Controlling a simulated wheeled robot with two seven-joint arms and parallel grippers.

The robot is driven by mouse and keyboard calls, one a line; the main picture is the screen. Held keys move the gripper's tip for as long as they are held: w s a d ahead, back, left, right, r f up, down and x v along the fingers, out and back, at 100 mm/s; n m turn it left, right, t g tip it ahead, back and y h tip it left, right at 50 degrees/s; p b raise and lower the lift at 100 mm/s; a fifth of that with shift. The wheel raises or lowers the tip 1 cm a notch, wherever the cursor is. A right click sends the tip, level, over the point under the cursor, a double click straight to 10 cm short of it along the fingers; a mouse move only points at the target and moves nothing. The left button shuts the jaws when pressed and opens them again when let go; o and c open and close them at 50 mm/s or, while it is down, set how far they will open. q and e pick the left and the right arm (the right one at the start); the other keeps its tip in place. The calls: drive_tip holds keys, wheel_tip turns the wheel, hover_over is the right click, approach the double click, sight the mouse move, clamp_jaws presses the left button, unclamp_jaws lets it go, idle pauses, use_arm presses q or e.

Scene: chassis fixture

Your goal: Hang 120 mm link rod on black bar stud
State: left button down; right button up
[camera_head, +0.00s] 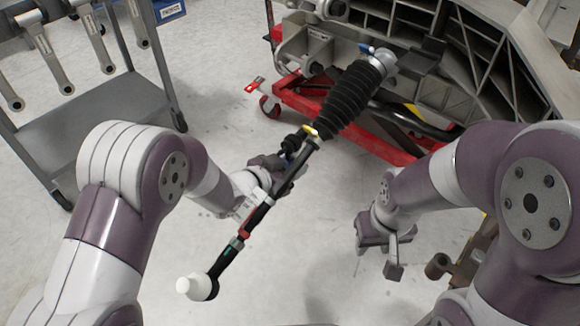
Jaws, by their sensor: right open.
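Several grey link rods with holed ends hang from the cart at the upper left; one link rod (52,62) and another link rod (98,42) show clearly. I cannot tell which one is 120 mm, and I cannot make out the black bar stud. My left gripper (278,178) is at the middle of a long tie rod, partly hidden by it; whether its fingers are shut on it is unclear. My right gripper (380,258) is open and empty, low over the floor to the right of the tie rod.
The tie rod (228,254) with black bellows (347,100) slants from the grey chassis (425,62) down to a white end cap. A red wheeled frame (345,128) stands under the chassis. The grey cart (95,112) stands left. A brownish bracket (440,265) is beside my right arm. Floor between is clear.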

use_arm(q)
drive_tip(key=c, duration=0.8)
unclamp_jaws()
drive_tip(key=shift+o, duration=0.2)
drive_tip(key=p+v, duration=0.4)
drive_tip(key=v, duration=0.3)
